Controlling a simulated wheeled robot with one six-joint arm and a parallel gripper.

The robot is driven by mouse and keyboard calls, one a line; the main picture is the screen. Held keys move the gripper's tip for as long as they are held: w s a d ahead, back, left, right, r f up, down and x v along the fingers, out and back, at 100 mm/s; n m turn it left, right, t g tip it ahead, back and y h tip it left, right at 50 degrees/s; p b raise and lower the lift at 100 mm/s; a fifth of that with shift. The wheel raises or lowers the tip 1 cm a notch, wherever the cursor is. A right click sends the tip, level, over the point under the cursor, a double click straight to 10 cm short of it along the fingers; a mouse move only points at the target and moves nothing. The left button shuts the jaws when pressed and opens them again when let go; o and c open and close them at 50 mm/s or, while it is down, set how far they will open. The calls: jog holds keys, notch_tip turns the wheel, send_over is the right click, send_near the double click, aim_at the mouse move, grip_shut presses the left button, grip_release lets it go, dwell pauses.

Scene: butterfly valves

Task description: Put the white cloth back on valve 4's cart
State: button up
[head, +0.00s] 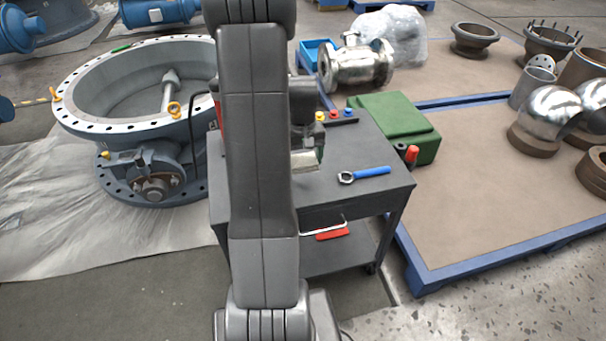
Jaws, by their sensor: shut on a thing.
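A dark grey cart (345,208) stands in the middle, beside a large blue-grey butterfly valve (135,122) lying on a pale sheet. No number is readable, so I cannot tell which valve it is. My gripper (304,146) is over the cart's top, partly hidden behind my own arm. It is shut on a small pale piece (305,161), which looks like the white cloth, low over the top. I cannot tell whether the cloth touches the cart, and its left part is hidden by my arm.
On the cart lie a blue-handled wrench (366,174) and several coloured-capped items (336,115). A red-handled tool (332,234) is on the level below. A green case (398,128) stands behind, on a blue-edged platform (490,190) with metal fittings.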

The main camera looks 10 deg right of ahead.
aim_at(303, 183)
jog(key=shift+f+b, duration=0.3)
jog(key=shift+f, duration=2.85)
jog(key=shift+f, duration=0.1)
jog(key=o, duration=1)
notch_tip(303, 183, up, 12)
jog(key=shift+r+p, duration=0.15)
jog(key=shift+p, duration=0.6)
